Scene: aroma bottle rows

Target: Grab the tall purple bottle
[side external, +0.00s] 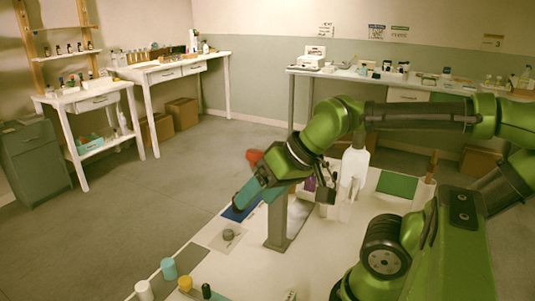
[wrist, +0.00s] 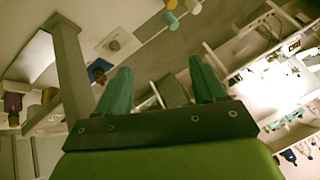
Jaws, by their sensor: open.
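A small purple bottle (side external: 310,184) shows in the side view, just right of my wrist and beside a grey post; my arm partly hides it. In the wrist view, a dark purple-red bottle (wrist: 12,103) is at the far left edge; I cannot tell if it is the same one. My gripper (side external: 239,207) has teal fingers pointing down and left, left of the purple bottle and apart from it. In the wrist view my gripper (wrist: 159,66) is open, with nothing held between its fingers.
The grey post (side external: 276,222) stands close beside my gripper. A white bottle (side external: 352,170) stands right of the purple one. Several small bottles, including a teal one (side external: 169,268), line the table's front. Side tables stand along the walls.

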